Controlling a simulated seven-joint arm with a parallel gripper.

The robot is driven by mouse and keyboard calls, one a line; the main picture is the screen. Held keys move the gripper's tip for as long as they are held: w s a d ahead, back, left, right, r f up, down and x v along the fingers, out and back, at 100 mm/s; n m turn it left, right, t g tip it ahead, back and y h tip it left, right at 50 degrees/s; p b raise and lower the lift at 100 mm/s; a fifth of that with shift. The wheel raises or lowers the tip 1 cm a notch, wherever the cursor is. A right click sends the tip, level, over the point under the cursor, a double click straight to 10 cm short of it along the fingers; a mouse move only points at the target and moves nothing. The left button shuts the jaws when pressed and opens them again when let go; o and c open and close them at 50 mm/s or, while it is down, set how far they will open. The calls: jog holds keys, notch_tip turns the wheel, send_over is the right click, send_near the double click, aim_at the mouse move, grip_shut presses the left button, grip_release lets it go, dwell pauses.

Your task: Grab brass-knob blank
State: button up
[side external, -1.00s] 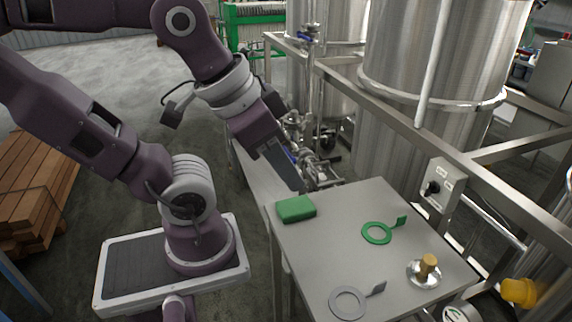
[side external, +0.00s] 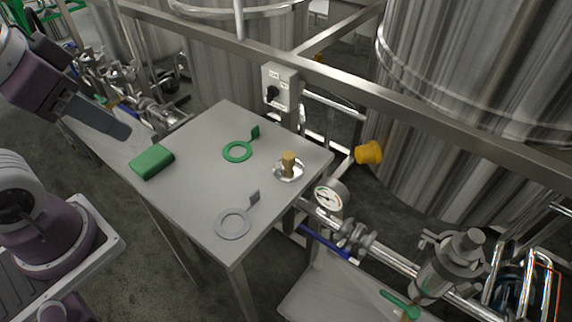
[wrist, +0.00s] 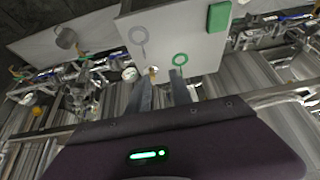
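The brass-knob blank is a silvery disc (side external: 286,173) with an upright brass-coloured knob (side external: 289,158). It lies near the right corner of the grey table in the side view. In the wrist view the brass knob (wrist: 153,70) shows small at the table's edge, partly hidden by the fingers. My gripper (side external: 122,131) is at the table's left side, beyond the green block and well away from the blank. In the wrist view its two fingers (wrist: 162,80) stand apart with nothing between them.
On the table (side external: 200,190) are a green block (side external: 152,161), a green ring with a tab (side external: 238,151) and a grey ring with a tab (side external: 233,223). A switch box (side external: 279,88), rail, pressure gauge (side external: 331,196) and pipes stand close to the blank's side. The table's middle is clear.

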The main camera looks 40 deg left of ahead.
dwell(0.3)
jog(key=o, duration=0.6)
jog(key=shift+r, duration=0.1)
